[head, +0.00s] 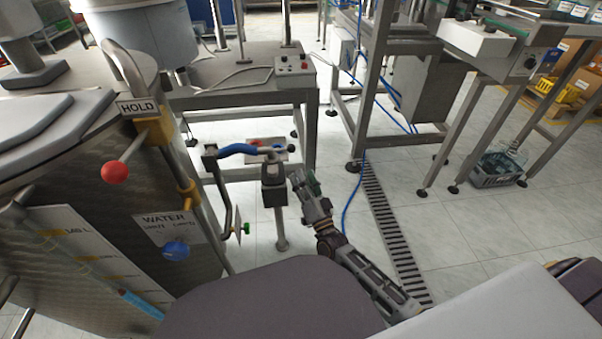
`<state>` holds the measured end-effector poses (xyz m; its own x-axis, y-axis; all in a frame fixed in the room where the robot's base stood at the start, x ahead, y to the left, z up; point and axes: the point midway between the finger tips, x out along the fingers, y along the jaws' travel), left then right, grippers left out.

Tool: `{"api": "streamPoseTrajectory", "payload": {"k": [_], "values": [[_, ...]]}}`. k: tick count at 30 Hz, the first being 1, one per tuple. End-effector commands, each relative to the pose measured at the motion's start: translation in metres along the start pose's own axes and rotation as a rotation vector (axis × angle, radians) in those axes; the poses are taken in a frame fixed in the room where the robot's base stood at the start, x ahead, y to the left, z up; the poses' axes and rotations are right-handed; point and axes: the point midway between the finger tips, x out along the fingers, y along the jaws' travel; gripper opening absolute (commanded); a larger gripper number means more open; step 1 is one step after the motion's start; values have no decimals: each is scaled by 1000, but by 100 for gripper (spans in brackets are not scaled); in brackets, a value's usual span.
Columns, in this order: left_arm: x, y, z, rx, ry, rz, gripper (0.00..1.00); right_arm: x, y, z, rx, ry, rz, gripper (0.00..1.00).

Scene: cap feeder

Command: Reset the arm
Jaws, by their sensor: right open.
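My right arm reaches up and left from the lower right of the head view. My right gripper (303,178) is at its end, open, with nothing seen between its fingers. It is just right of a dark block on a grey post (274,192); I cannot tell whether they touch. My left arm and left gripper are not in view.
A steel tank with a HOLD sign (138,106), a red-knobbed lever (115,172) and a WATER label (168,228) stands at left. A blue-gripped handle (238,149) is near my gripper.

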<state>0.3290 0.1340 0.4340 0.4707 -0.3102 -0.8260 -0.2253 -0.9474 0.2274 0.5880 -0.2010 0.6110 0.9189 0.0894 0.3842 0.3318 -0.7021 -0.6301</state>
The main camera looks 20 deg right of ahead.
Motion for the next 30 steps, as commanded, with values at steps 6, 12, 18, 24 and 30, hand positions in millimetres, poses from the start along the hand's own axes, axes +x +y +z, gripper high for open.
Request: {"api": "streamPoseTrajectory", "payload": {"k": [6, 12, 18, 24, 30], "values": [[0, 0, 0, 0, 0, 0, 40, -6, 0, 0, 0, 0, -1, 49], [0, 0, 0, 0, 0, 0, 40, -6, 0, 0, 0, 0, -1, 49], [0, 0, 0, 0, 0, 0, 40, -6, 0, 0, 0, 0, 0, 49], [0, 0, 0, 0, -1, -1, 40, -7, 1, 1, -3, -5, 3, 49], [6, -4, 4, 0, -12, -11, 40, -10, 8, 7, -28, -38, 24, 49]]}}
